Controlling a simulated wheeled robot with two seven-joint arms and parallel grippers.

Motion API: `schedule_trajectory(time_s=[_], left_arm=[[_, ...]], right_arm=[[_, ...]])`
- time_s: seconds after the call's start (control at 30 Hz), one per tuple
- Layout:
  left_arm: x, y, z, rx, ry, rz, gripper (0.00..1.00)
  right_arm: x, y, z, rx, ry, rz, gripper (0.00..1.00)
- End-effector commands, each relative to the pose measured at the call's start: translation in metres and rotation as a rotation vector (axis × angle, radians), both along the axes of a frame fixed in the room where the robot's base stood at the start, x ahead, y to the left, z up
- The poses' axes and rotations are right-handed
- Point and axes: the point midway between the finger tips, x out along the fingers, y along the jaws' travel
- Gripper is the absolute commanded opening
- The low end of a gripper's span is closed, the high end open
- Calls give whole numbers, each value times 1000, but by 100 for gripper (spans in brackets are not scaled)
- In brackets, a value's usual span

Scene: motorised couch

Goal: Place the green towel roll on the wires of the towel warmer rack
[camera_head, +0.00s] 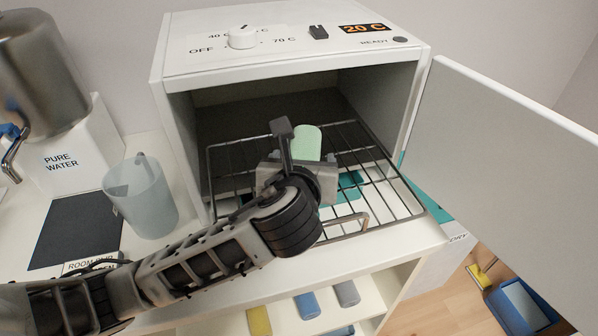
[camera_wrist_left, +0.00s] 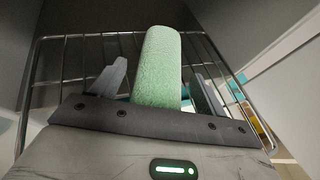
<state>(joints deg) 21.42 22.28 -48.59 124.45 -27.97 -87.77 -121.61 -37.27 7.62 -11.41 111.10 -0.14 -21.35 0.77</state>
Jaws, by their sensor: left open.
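The green towel roll (camera_head: 307,142) lies on the wires of the towel warmer rack (camera_head: 230,160), inside the open warmer. In the left wrist view the roll (camera_wrist_left: 160,62) rests lengthwise on the rack (camera_wrist_left: 75,45), its near end between the two fingers. My left gripper (camera_head: 290,148) is at the rack, just in front of the roll. It is open, with its fingers (camera_wrist_left: 155,85) apart on both sides of the roll and a gap on each side. The roll's near end is hidden by the gripper. My right gripper is not in view.
The warmer's door (camera_head: 500,170) stands open at the right. A knob (camera_head: 242,37) and a 20 C display (camera_head: 364,28) are on top. A translucent cup (camera_head: 142,195) and a metal tank (camera_head: 40,70) stand at the left. Colored rolls (camera_head: 307,305) lie on a shelf below.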

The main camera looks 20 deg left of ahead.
Motion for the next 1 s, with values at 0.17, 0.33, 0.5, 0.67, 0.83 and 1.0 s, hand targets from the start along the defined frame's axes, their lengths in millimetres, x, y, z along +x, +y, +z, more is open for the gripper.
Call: schedule_trajectory(time_s=[0.17,0.33,0.5,0.67,0.83,1.0], left_arm=[[-33,-8,14,-3,-1,-4,74],[-67,-15,28,-4,-1,-6,74],[-90,-19,38,-3,0,-4,74],[-99,-21,42,-2,1,-2,74],[-101,-21,42,-1,1,-1,74],[-100,-21,42,-1,1,-1,74]], right_arm=[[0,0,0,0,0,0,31],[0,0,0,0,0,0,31],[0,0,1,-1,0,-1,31],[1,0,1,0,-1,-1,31],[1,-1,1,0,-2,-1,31],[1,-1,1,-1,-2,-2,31]])
